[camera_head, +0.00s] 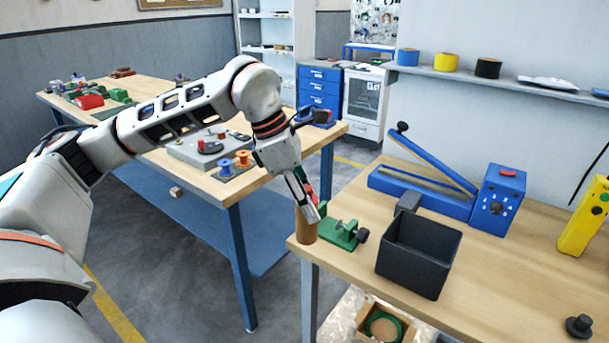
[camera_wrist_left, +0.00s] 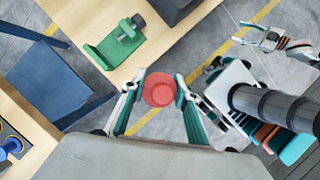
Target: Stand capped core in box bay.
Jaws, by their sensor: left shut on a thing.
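My left gripper (camera_head: 309,212) is shut on a tan cylindrical core (camera_head: 304,231), held upright by the left corner of the right-hand workbench. Its red cap (camera_wrist_left: 160,89) shows between the fingers in the left wrist view, with floor around it. My right gripper (camera_wrist_left: 246,34) shows at the upper right of the wrist view, fingers apart and empty.
A green clamp (camera_head: 340,234) is at the bench corner, close to the core. A black open bin (camera_head: 418,256) stands right of it, with a blue lever device (camera_head: 425,190) behind. A second workbench (camera_head: 146,90) with tools stands at left.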

